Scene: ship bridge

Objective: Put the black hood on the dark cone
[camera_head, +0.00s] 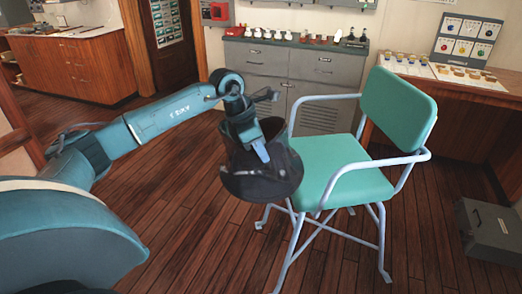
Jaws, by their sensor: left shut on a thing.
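The black hood (262,184) is a wide, dark, partly see-through shell. It hangs in the air in front of the left side of the green chair, well above the floor. My left gripper (259,151) comes down from above and is shut on it; the exact grip is partly hidden by the dark hood. I cannot make out the dark cone for certain; several small items stand far off on the grey cabinet, too small to tell apart. My right gripper is not in view.
A green chair (345,187) with pale tube arms stands close beside the hood. Behind are the grey cabinet (290,64) and a wooden desk (458,81) with a sample board at right. A grey box (490,228) lies on the floor. Floor in front is clear.

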